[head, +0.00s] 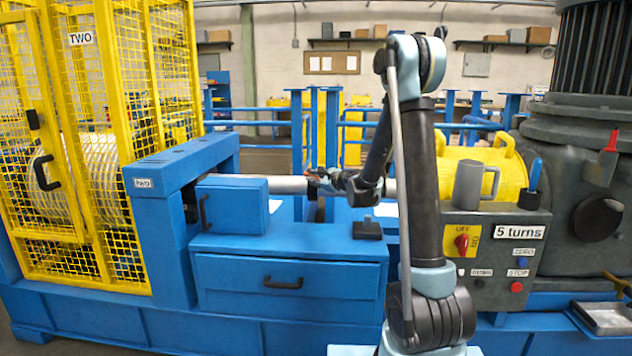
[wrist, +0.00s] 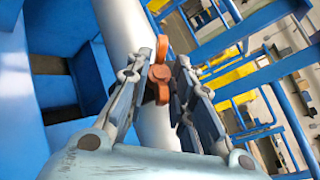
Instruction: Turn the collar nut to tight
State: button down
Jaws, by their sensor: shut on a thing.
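The collar nut (wrist: 160,74) is an orange winged piece on a dark collar around the pale grey shaft (wrist: 118,22) in the wrist view. My gripper (wrist: 172,54) has one finger on each side of the nut and is shut on it. The fingers hide part of the nut and collar. In the head view my gripper (head: 325,178) is at the shaft (head: 287,184), between the blue housing and the yellow drum, with a small bit of orange at its tip. I cannot read the nut's tightness.
A blue housing (head: 232,203) stands left of my gripper, beside the yellow mesh cage (head: 95,130) labelled TWO. A small dark block (head: 367,230) sits on the blue bench. At right are a control box (head: 490,255) reading "5 turns", a grey mug (head: 468,186) and a yellow drum (head: 513,173).

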jog(key=a+m+h, duration=0.1)
jog(key=m+h, duration=0.5)
jog(key=m, duration=0.3)
jog(key=m+t+h, duration=0.1)
jog(key=m+h, duration=0.6)
jog(key=m, duration=0.2)
jog(key=a+m+t+h, duration=0.1)
jog(key=m+h, duration=0.5)
jog(key=m, duration=0.4)
jog(key=shift+a+h, duration=0.3)
jog(key=shift+a, duration=0.05)
jog(key=c, duration=1.6)
grip_release()
jog(key=shift+f, duration=0.1)
jog(key=v, duration=0.7)
jog(key=shift+s+a, duration=0.15)
jog(key=shift+a, duration=0.1)
